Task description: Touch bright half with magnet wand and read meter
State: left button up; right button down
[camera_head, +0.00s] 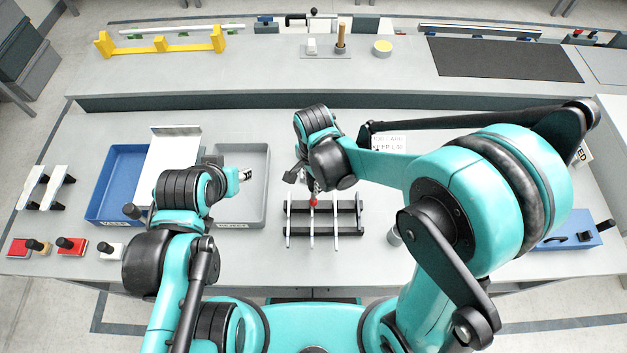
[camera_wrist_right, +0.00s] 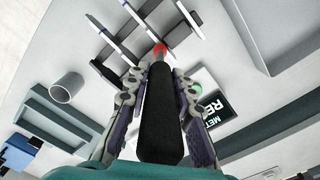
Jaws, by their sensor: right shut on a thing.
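My right gripper (camera_head: 300,180) is above the back of a black rack (camera_head: 350,220). It is shut on the magnet wand, whose black handle (camera_wrist_right: 160,115) fills the middle of the right wrist view. The wand's red tip (camera_head: 313,203) is over or on the middle of three pale rods (camera_head: 313,230) across the rack; contact cannot be told. In the wrist view the rods show white and dark stretches. The meter panel (camera_wrist_right: 215,106), dark with partly hidden lettering, lies beside the gripper; no reading is legible. My left gripper (camera_head: 243,175) is over the grey tray, its jaws unclear.
A blue tray (camera_head: 97,205) marked KEEP and a grey tray (camera_head: 262,160) marked REJECT stand left of the rack. A grey cup (camera_head: 393,237) stands to its right, partly behind my arm. A blue box (camera_head: 572,238) is at far right.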

jog(key=shift+s+f+b, duration=0.1)
jog(key=shift+f+b, duration=0.45)
jog(key=shift+b, duration=0.05)
dwell(1.5)
jog(key=shift+r+p, duration=0.65)
jog(key=shift+r, duration=0.2)
jog(key=shift+r+p, duration=1.95)
jog(key=shift+r, duration=0.8)
